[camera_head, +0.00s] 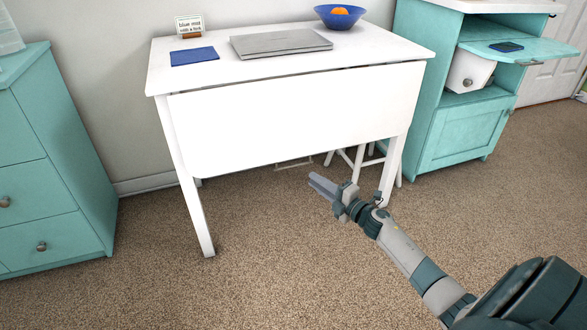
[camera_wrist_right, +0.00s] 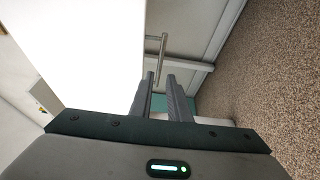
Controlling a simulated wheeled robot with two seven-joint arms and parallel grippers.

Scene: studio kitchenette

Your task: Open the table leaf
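A white table (camera_head: 376,36) stands against the wall. Its white leaf (camera_head: 300,112) hangs down along the front, folded nearly vertical. My right gripper (camera_head: 314,183) is in front of the table, below and apart from the leaf's lower edge. In the right wrist view, its fingers (camera_wrist_right: 161,80) are parted a little, with nothing between them. The leaf (camera_wrist_right: 80,45) fills the upper left of that view. A thin grey bar (camera_wrist_right: 163,45) shows beyond the fingertips, beside the leaf's edge. My left gripper is out of view.
A closed laptop (camera_head: 280,43), a blue bowl (camera_head: 340,18) with an orange item, a blue pad (camera_head: 194,56) and a small sign (camera_head: 189,26) lie on the table. A teal dresser (camera_head: 55,160) is left; a teal cabinet (camera_head: 462,135) is right. A white stool (camera_head: 361,162) stands behind. The carpet in front is clear.

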